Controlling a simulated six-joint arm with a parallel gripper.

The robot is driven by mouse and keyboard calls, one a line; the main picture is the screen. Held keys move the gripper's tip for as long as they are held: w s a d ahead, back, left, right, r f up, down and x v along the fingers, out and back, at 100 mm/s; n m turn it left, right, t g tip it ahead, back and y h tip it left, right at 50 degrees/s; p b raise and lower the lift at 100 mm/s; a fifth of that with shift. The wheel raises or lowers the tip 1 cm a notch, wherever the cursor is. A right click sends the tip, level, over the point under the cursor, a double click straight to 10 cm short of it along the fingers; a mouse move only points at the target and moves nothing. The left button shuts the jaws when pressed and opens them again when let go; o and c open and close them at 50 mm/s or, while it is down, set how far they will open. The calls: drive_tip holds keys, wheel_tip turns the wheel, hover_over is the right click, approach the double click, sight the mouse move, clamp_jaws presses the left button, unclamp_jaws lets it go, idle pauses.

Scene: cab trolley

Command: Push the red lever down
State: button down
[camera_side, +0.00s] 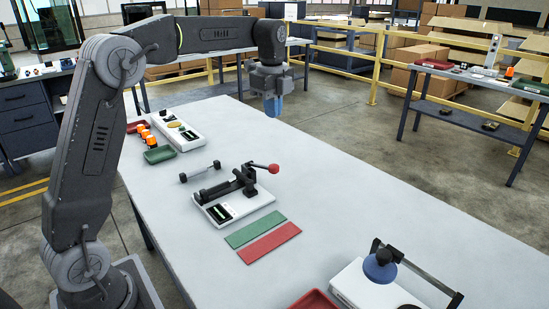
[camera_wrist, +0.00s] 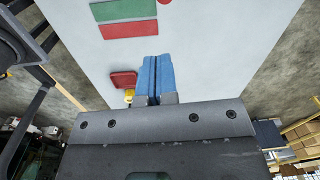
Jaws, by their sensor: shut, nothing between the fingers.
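The red lever's round red knob (camera_side: 273,168) sits at the end of a dark arm on a black clamp-like mechanism (camera_side: 235,185). The mechanism stands on a white base with a small display (camera_side: 222,212) in the middle of the table. The lever arm points right, with the knob raised above the table. My gripper (camera_side: 273,106), with blue fingers, hangs high near the table's far right edge, well apart from the knob. In the wrist view the fingers (camera_wrist: 156,72) are together and empty. A sliver of red at that view's top edge may be the knob.
A green strip (camera_side: 255,229) and a red strip (camera_side: 269,243) lie flat in front of the mechanism. A dumbbell-shaped rod (camera_side: 200,172) lies behind it. A white device with a blue knob (camera_side: 380,267) stands front right. The table's right side is clear.

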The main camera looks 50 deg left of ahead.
sight(275, 165)
drive_tip(key=shift+w+a+f+m, duration=0.6)
drive_tip(key=shift+w+a+m, duration=0.1)
drive_tip(key=shift+w, duration=0.15)
wheel_tip(275, 165, down, 14)
drive_tip(key=shift+d+f, duration=0.1)
idle(0.5)
